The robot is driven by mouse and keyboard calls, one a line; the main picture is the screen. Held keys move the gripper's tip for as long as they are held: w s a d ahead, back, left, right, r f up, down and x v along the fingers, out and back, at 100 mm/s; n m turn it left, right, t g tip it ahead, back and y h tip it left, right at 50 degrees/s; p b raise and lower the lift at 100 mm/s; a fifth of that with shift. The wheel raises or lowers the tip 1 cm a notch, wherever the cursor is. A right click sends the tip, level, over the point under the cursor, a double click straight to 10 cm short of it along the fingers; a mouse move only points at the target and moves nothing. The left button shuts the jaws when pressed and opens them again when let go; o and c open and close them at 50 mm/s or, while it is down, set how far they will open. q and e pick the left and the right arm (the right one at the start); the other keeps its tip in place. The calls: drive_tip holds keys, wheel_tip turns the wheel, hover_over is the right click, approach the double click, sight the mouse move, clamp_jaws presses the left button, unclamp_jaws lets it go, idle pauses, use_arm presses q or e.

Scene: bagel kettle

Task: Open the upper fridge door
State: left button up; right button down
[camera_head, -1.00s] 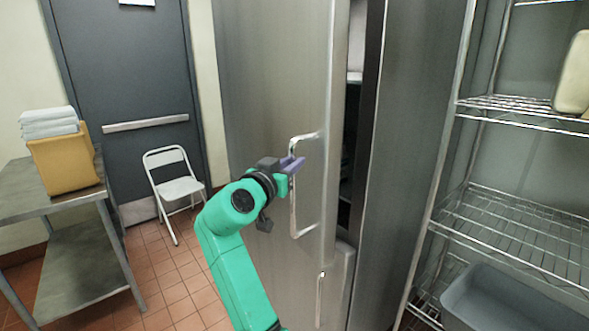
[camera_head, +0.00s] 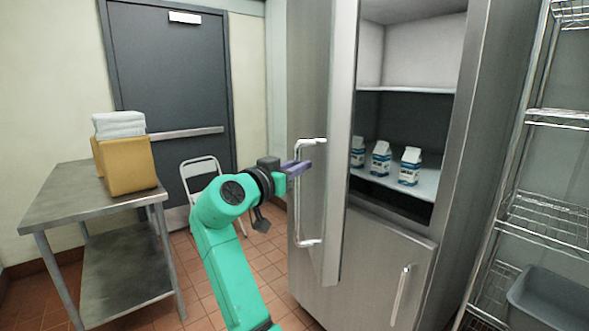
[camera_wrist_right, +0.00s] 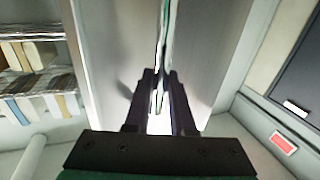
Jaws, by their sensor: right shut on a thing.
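The upper fridge door (camera_head: 308,88) stands well open, swung out to the left of the fridge opening. Its silver bar handle (camera_head: 301,215) runs upright along the door. My right gripper (camera_head: 298,168) is at the upper part of this handle, with its purple fingers shut on it. In the right wrist view my right gripper (camera_wrist_right: 160,85) has its dark fingers on either side of the thin handle. Inside the fridge (camera_head: 405,135), several milk cartons (camera_head: 380,160) stand on a shelf. My left gripper is not in view.
The lower fridge door (camera_head: 375,265) is shut and has its own handle (camera_head: 400,295). A wire rack (camera_head: 540,195) with a grey bin (camera_head: 550,300) stands at right. A metal table (camera_head: 70,195) and a white folding chair (camera_head: 203,170) are at left.

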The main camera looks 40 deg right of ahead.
drive_tip(key=shift+s+d, duration=0.15)
drive_tip(key=shift+d, duration=0.15)
drive_tip(key=c, duration=0.8)
unclamp_jaws()
drive_tip(key=shift+o, duration=0.2)
drive_tip(key=shift+a, duration=0.1)
drive_tip(key=b+v, duration=0.5)
drive_tip(key=v, duration=0.9)
drive_tip(key=shift+a, duration=0.2)
drive_tip(key=shift+f, duration=0.1)
